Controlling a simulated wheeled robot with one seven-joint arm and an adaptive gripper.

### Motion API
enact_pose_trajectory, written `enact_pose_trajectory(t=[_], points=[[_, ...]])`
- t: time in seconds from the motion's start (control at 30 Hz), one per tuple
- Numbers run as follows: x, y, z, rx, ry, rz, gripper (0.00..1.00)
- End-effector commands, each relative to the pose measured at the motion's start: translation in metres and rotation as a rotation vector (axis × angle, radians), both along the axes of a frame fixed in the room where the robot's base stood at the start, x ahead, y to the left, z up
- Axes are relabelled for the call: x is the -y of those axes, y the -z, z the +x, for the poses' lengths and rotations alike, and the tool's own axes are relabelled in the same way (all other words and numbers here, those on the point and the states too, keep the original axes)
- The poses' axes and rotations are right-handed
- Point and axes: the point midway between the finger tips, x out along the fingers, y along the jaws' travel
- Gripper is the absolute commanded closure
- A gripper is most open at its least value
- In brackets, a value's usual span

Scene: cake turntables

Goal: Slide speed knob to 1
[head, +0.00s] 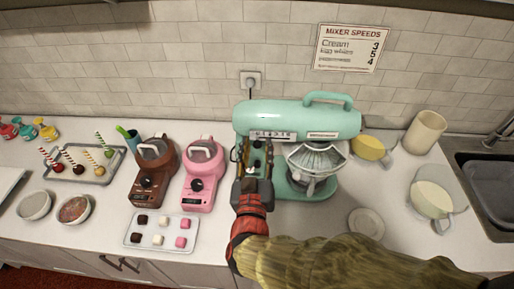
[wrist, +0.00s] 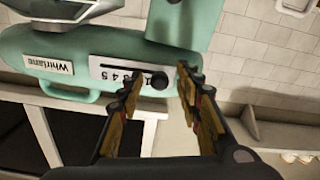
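The teal stand mixer (head: 300,121) stands against the back wall. It also shows close up in the wrist view (wrist: 60,48). Its white speed panel (wrist: 105,64) carries a dark slot and a row of digits. My gripper (wrist: 158,75) is open, with one finger on each side of the knob. I cannot tell whether either finger touches it. In the head view my gripper (head: 255,158) is in front of the mixer's left end and partly hides the panel.
A sign headed MIXER SPEEDS (head: 350,48) hangs on the tiled wall. A pink machine (head: 202,172) and a brown one (head: 153,172) stand left of my gripper. A tray of sweets (head: 161,232) lies before them. Bowls, a jug (head: 432,199) and a sink are at the right.

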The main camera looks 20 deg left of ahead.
Motion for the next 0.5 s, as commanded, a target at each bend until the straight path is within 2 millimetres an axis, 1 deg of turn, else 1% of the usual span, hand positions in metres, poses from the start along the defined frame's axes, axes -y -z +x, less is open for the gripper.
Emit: enact_pose_trajectory(t=[0.1, 0.33, 0.5], points=[[-0.0006, 0.0, 0.0036, 0.0, -0.001, 0.0, 0.65], [-0.0008, -0.0001, 0.0038, 0.0, -0.001, 0.0, 0.65], [-0.0007, 0.0, 0.0036, 0.0, -0.001, 0.0, 0.75]])
